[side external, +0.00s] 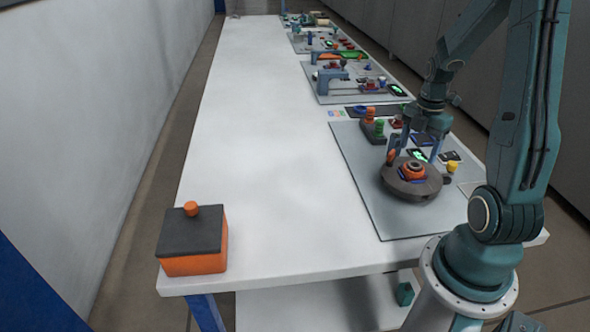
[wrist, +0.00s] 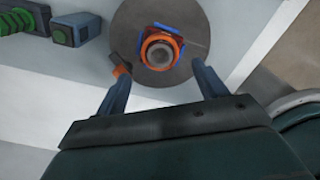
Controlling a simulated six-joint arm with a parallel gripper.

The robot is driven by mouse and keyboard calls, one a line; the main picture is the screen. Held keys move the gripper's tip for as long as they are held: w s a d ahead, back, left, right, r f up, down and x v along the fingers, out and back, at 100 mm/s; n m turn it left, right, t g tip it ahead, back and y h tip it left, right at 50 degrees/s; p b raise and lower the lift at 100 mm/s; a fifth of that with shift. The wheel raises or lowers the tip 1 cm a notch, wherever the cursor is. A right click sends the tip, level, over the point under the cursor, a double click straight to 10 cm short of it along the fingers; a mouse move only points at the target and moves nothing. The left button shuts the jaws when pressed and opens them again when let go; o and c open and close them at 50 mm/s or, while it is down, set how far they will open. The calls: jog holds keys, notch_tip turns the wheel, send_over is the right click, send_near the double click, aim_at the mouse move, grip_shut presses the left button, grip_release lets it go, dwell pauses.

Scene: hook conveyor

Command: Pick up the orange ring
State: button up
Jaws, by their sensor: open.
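The orange ring (wrist: 147,41) sits around a grey peg (wrist: 160,54) at the middle of a round dark disc (wrist: 190,22). Blue parts (wrist: 178,42) show around and under the ring. In the side external view the ring (side external: 413,168) is on top of the dark disc (side external: 405,191). My gripper (wrist: 160,68) is open and empty, its two fingers apart on either side of the ring's line in the wrist view. In the side external view my gripper (side external: 414,157) is above the disc with its fingers pointing down. The exact height gap is hard to tell.
A small orange and dark piece (wrist: 121,70) stands at the disc's edge, close to my left finger. Green coiled pieces (wrist: 18,22) lie at upper left. A yellow knob (side external: 452,167) is right of the disc. An orange box (side external: 195,262) stands far left; the table between is clear.

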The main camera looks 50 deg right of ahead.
aim_at(414, 163)
jog(key=shift+f, duration=0.2)
jog(key=shift+a+f, duration=0.15)
jog(key=shift+f, duration=0.6)
jog(key=shift+a+f, duration=0.1)
jog(key=shift+f, duration=1.6)
jog(key=shift+d, duration=0.1)
jog(key=c, duration=1.1)
